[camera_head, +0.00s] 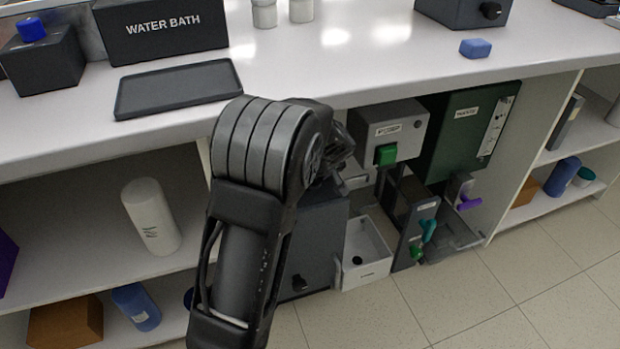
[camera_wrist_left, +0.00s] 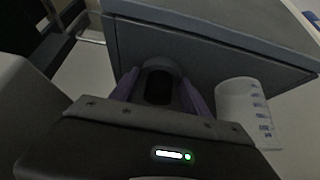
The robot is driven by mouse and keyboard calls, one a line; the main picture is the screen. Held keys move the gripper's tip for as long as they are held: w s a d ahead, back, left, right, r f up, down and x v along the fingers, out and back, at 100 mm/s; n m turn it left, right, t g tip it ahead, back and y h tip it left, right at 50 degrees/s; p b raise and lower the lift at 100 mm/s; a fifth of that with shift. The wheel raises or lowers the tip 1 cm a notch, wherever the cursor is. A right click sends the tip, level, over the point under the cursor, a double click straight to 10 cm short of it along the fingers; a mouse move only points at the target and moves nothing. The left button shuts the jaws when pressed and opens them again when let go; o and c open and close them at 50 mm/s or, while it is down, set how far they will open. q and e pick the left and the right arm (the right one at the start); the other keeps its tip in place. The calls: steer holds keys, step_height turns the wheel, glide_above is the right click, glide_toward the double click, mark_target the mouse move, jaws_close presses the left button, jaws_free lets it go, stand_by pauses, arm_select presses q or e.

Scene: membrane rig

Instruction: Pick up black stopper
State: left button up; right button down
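A small black round piece, which looks like a stopper (camera_head: 358,261), lies in a white bin (camera_head: 367,245) on the lower level in the head view. My left arm stands in front of the rig there, and its fingers are hidden. In the left wrist view my left gripper (camera_wrist_left: 160,92) has two purple fingers apart, one each side of a rounded grey-and-black thing (camera_wrist_left: 158,86) in front of a dark grey box (camera_wrist_left: 215,55). I cannot tell whether the fingers touch it or whether it is the stopper. My right gripper is not in view.
A white beaker with blue marks (camera_wrist_left: 245,110) stands right of the fingers. A grey unit with a green button (camera_head: 400,132) and a dark green unit (camera_head: 465,135) sit right of my arm. The bench top (camera_head: 330,50) overhangs the rig. Open floor (camera_head: 520,280) lies in front.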

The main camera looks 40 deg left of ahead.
arm_select(q)
steer(key=c, duration=0.8)
steer(key=shift+r, duration=0.1)
steer(key=shift+r+p, duration=0.3)
steer(key=shift+r, duration=0.05)
steer(key=shift+s+d+f, duration=0.1)
steer(key=shift+s+d, duration=0.05)
steer(key=shift+d, duration=0.2)
steer(key=s+d, duration=0.3)
steer(key=d, duration=0.1)
steer(key=s+d+p, duration=0.1)
steer(key=s+d, duration=0.2)
steer(key=d, duration=0.2)
steer(key=s+d, duration=0.4)
steer(key=d, duration=0.1)
steer(key=shift+p, duration=0.4)
